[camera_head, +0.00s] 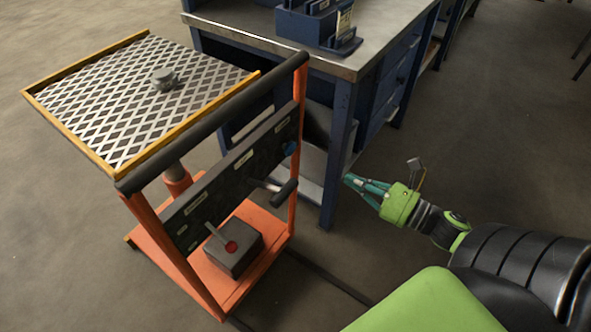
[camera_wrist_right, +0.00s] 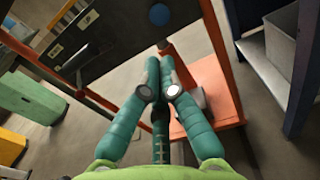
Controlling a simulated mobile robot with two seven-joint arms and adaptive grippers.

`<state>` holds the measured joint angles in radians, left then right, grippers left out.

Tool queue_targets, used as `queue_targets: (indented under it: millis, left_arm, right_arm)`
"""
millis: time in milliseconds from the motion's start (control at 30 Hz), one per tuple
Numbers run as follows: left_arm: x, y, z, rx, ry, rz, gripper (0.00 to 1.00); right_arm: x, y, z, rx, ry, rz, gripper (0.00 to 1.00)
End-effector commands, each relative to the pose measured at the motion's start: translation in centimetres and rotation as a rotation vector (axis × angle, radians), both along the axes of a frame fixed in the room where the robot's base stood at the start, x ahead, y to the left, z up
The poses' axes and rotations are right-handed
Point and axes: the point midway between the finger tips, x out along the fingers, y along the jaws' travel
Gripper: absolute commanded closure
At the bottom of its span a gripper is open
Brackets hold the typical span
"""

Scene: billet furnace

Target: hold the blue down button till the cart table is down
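The cart table (camera_head: 75,70), a mesh plate with a yellow rim, stands raised above the orange cart base (camera_head: 178,262). The blue button (camera_head: 290,148) is at the right end of the cart's dark panel (camera_head: 190,212). It also shows at the top of the right wrist view (camera_wrist_right: 159,14). My right gripper (camera_head: 348,180) has teal fingers and is to the right of the cart, apart from the button. In the wrist view its fingertips (camera_wrist_right: 159,64) are together with nothing between them, below the button in the picture. My left gripper is not in view.
A small metal piece (camera_head: 164,78) sits on the cart table. A black push bar (camera_head: 215,122) and a lever (camera_head: 284,191) are on the cart's near side. A blue workbench (camera_head: 342,130) stands close behind.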

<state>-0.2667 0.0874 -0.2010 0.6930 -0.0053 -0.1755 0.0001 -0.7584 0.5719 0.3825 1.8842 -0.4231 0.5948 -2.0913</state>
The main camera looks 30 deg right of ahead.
Motion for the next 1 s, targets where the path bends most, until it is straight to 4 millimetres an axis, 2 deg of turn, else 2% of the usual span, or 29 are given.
queue_targets:
  millis: [300, 467, 1000]
  left_arm:
    - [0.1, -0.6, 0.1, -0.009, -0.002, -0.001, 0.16]
    - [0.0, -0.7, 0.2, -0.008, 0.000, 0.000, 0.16]
    - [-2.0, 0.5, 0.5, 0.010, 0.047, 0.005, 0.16]
  right_arm:
    - [0.0, 0.0, 0.1, -0.003, -0.002, 0.001, 1.00]
    - [1.0, 0.4, 0.2, -0.002, -0.004, 0.003, 1.00]
    - [10.5, 4.3, 0.2, -0.002, -0.004, 0.000, 1.00]
